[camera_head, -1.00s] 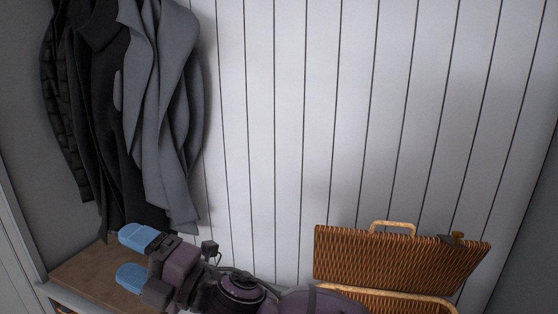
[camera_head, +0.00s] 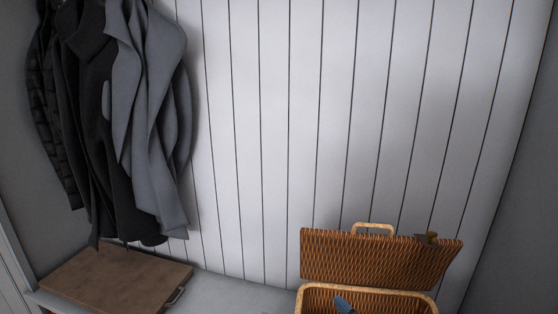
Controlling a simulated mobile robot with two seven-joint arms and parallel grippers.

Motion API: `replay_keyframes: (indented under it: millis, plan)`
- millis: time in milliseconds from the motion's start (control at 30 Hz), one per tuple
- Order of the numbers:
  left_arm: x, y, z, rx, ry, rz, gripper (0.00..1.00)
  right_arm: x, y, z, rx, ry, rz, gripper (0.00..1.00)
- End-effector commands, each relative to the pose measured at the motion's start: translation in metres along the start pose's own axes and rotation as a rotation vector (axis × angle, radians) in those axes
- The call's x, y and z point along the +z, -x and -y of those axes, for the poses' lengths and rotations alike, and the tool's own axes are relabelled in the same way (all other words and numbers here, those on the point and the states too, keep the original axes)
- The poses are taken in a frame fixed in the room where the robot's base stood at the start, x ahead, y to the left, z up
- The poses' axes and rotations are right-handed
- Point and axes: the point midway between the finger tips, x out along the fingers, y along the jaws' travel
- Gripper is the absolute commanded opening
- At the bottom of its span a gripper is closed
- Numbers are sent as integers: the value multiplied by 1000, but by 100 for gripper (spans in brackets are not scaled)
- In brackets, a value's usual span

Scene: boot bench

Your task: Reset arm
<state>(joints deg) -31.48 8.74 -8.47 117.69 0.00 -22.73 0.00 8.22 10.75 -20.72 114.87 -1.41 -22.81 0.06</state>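Neither of my grippers shows in the head view now. A wicker basket (camera_head: 436,297) stands at the lower right with its lid (camera_head: 380,258) raised against the wall. A small blue and dark object (camera_head: 343,304) shows inside the basket; I cannot tell what it is. The lower part of the basket is cut off by the bottom edge.
A brown board with a metal handle (camera_head: 115,279) lies on the bench at the lower left. The grey bench top (camera_head: 240,290) between board and basket is bare. Dark and grey coats (camera_head: 150,120) hang at the upper left before the white panelled wall.

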Motion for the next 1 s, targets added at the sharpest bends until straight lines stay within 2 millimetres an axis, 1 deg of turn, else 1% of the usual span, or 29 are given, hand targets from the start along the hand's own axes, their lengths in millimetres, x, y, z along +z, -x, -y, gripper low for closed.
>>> replay_keyframes:
  millis: [33, 100, 167, 267, 300, 367, 400, 467, 500, 600, 700, 800, 900, 1000]
  plan:
    - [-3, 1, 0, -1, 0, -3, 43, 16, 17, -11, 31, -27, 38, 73]
    - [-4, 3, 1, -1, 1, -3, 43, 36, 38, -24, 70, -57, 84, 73]
    - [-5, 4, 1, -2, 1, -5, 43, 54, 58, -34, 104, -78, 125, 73]
    - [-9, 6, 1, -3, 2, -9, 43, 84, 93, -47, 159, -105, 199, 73]
    - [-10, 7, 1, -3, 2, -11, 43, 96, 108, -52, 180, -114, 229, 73]
    - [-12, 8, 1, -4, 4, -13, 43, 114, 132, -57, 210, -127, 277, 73]
    - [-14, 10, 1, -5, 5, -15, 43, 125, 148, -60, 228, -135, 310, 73]
    - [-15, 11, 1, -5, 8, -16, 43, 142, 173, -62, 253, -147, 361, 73]
    - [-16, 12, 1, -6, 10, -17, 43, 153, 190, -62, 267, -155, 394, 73]
    - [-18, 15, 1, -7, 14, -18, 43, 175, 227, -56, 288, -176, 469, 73]
    - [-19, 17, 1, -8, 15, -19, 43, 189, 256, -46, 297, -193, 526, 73]
    - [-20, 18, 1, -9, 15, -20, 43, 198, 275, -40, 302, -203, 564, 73]
    - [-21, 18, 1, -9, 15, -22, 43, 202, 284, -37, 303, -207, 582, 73]
    - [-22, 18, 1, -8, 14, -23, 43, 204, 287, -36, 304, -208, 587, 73]
